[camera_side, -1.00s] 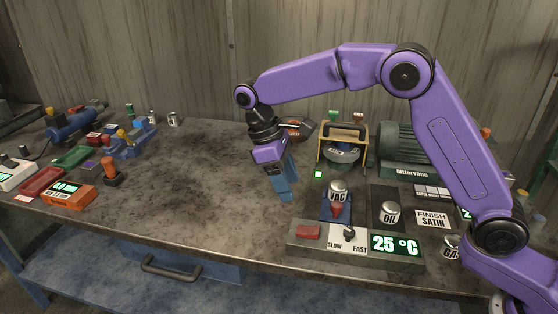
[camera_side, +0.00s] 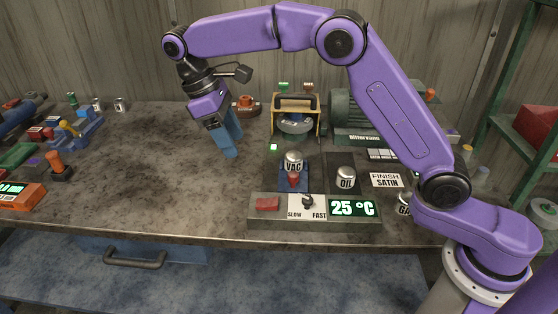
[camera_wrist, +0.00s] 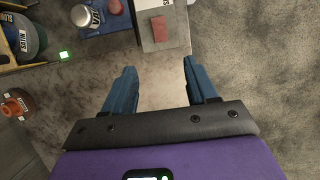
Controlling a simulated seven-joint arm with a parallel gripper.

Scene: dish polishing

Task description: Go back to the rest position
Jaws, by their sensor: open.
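My gripper (camera_side: 229,150) hangs from the purple arm over the bare middle of the workbench, left of the control box. Its blue fingers point down. In the wrist view my gripper (camera_wrist: 157,65) shows two blue fingers spread apart with nothing between them but bench top. It is open and empty, and it touches no object. The side view does not show the gap between the fingers clearly.
A control box (camera_side: 236,210) with a red button and a 25 °C display sits at the front edge. The VAC knob (camera_side: 293,162), OIL knob (camera_side: 345,177) and yellow-framed machine (camera_side: 316,120) stand to the right. The bench's (camera_side: 150,180) left-middle is clear.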

